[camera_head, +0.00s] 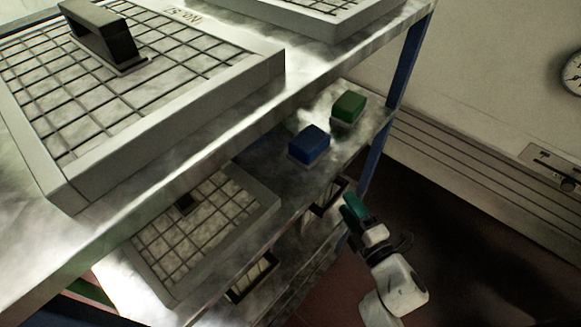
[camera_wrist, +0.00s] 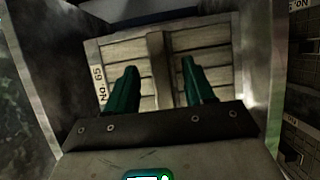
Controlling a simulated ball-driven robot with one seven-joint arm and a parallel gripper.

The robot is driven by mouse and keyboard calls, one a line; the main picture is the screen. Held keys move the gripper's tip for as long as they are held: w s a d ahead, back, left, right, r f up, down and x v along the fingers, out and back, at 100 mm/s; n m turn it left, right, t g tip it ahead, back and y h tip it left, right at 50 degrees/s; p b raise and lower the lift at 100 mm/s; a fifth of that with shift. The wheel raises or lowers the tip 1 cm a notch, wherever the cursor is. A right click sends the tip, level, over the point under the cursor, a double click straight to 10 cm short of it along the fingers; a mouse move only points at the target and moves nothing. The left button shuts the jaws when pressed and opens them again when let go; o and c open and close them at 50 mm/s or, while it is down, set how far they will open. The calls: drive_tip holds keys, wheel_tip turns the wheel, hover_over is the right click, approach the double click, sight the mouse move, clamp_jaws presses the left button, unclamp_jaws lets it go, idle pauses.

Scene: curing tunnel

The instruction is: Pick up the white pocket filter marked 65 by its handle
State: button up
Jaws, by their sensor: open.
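The white pocket filter marked No. 65 (camera_wrist: 142,49) fills the middle of the wrist view, a pale panel with dark crosswise lines and its label at the left edge. Its handle (camera_wrist: 160,70) is a dark upright bar across the middle. My gripper (camera_wrist: 160,76) is open, with one green finger appearing on each side of the handle. It holds nothing; how far the fingertips are from the handle I cannot tell. In the head view my gripper (camera_head: 354,208) is beside the rack's right side, by the lower shelves. I cannot pick out filter 65 there.
Grey walls (camera_wrist: 254,60) flank the filter in the wrist view. In the head view, a large gridded filter (camera_head: 165,128) lies on the top shelf. A blue box (camera_head: 309,143) and a green box (camera_head: 348,106) stand below. A blue post (camera_head: 408,58) rises near my arm.

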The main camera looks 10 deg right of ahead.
sight(341, 188)
drive_tip(key=shift+w+a+p, duration=0.2)
drive_tip(key=shift+w, duration=1.15)
drive_tip(key=shift+w+a+p, duration=0.15)
drive_tip(key=shift+w+a, duration=0.05)
drive_tip(key=shift+w, duration=1.15)
drive_tip(key=shift+c, duration=0.5)
clamp_jaws()
drive_tip(key=shift+r, duration=0.1)
